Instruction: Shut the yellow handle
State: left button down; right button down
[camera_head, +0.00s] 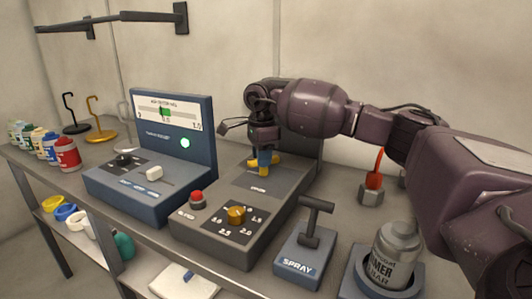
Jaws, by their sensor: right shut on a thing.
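The yellow handle (275,158) sits on the sloped top of a dark grey panel box (276,210) near the middle of the bench. My right gripper (264,163) reaches down over it from the upper right and is shut on it. Its fingers and wrist hide much of the handle, so its exact angle cannot be told. A yellow dial knob (236,214) with a printed scale and a red button (197,196) are on the same box. My left gripper is not in view.
A blue meter box (150,200) stands left of the panel. A spray lever box (303,255) and a metal canister (396,254) in a holder stand front right. An orange-handled tool (373,180) is behind them. Bottles (66,153) and hook stands (97,116) are far left.

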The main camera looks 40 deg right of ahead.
jog(key=m, duration=0.1)
jog(key=m+p, duration=0.1)
jog(key=m, duration=0.1)
jog(key=shift+r, duration=0.35)
jog(key=m+p, duration=0.2)
jog(key=m, duration=0.2)
jog(key=shift+w+d, duration=0.1)
jog(key=shift+f+m+p, duration=0.1)
jog(key=shift+m+p, duration=0.3)
jog(key=shift+m, duration=0.3)
jog(key=shift+f+m, duration=0.1)
jog(key=shift+m, duration=0.5)
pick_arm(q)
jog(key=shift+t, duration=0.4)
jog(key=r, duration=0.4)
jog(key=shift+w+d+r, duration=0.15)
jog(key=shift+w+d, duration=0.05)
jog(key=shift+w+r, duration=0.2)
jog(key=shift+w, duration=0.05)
pick_arm(e)
jog(key=shift+d+f, duration=0.1)
jog(key=c, duration=1)
grip_release()
jog(key=shift+o, duration=0.2)
pick_arm(q)
jog(key=shift+p, duration=0.3)
